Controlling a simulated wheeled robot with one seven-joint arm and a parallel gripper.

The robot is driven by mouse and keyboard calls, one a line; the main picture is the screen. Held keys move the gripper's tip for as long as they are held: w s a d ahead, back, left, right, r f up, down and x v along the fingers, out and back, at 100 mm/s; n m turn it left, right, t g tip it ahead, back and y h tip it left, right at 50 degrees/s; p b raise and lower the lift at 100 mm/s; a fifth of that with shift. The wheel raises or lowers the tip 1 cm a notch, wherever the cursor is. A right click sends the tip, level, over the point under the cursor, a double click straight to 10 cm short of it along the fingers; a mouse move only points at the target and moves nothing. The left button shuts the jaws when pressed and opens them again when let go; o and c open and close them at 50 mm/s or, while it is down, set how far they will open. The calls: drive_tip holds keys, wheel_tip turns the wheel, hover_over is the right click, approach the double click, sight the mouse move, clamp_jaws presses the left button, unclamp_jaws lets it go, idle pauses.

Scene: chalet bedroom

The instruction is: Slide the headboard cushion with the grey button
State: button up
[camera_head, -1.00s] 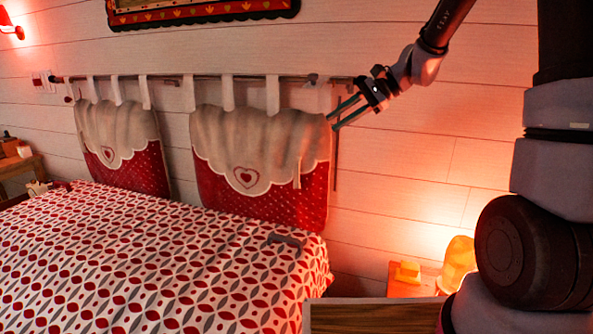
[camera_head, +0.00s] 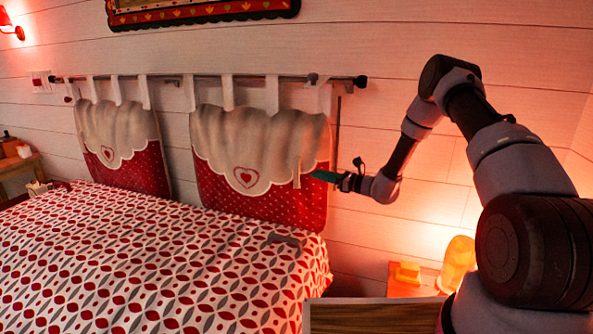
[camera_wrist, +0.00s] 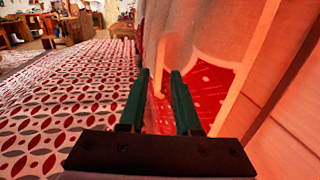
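Two headboard cushions, grey-beige flap over red dotted fabric, hang from a wall rod. The right cushion (camera_head: 262,150) has a heart on its flap; the left cushion (camera_head: 122,150) hangs apart from it. I cannot make out a grey button on either. My gripper (camera_head: 322,175) is at the right edge of the right cushion, at the level of its flap's lower border. In the wrist view, my gripper (camera_wrist: 160,85) is open, and the right cushion's red fabric (camera_wrist: 208,88) shows beside and between the fingers. I cannot tell whether they touch it.
The rod (camera_head: 215,78) runs along the white plank wall and ends in a dark knob. The patterned bed (camera_head: 140,260) lies below the cushions, with a small grey item (camera_head: 284,240) on it. A nightstand with a glowing lamp (camera_head: 458,262) stands at the right.

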hover_over(297, 183)
drive_tip(key=shift+w+a, duration=0.1)
drive_tip(key=shift+w, duration=0.3)
clamp_jaws()
idle(1.4)
